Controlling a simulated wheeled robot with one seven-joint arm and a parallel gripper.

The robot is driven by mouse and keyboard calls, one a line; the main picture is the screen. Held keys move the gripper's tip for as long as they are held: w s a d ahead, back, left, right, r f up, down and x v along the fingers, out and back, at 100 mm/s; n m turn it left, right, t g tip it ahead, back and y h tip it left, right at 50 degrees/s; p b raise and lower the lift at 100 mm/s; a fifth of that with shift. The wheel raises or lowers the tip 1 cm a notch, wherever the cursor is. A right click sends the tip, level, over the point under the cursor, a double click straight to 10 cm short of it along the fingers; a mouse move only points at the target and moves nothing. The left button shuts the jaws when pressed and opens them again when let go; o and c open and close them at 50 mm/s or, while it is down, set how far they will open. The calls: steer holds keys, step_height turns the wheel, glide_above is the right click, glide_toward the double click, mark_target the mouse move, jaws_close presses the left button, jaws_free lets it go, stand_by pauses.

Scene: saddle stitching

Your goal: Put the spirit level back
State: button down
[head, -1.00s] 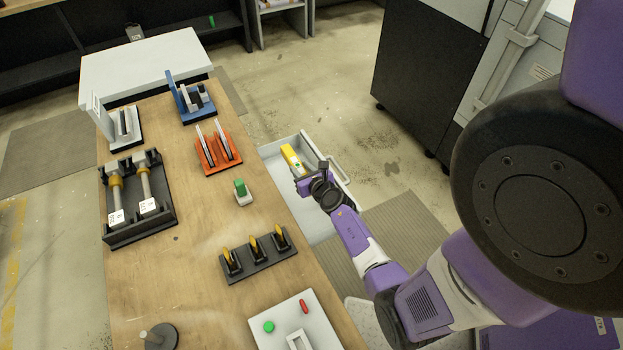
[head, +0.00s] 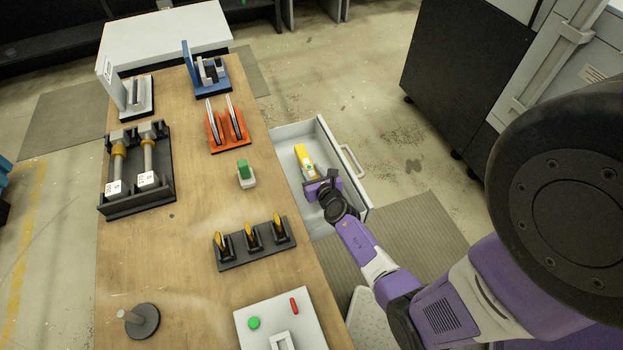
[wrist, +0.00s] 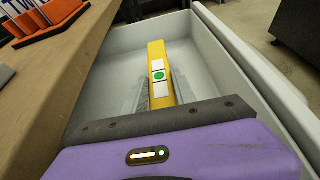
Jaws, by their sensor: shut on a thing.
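The spirit level is a yellow bar with white patches and a green dot. In the head view the spirit level (head: 304,156) is in or just above the open grey drawer (head: 287,131) at the table's right side. In the wrist view the spirit level (wrist: 158,62) points away from me, over the drawer floor. My gripper (head: 312,174) is at the near end of the level, and in the wrist view my gripper (wrist: 155,95) is shut on it. I cannot tell whether the level touches the drawer floor.
The drawer walls (wrist: 245,60) surround the level, with bare floor beside it. The wooden table edge (wrist: 75,75) runs close on the left. On the table stand an orange rack (head: 228,146), a green-topped block (head: 245,174) and a black holder (head: 255,252).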

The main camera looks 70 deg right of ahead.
steer(key=shift+f+b, duration=0.8)
steer(key=shift+f, duration=0.4)
steer(key=shift+f, duration=0.15)
steer(key=c, duration=1)
jaws_free()
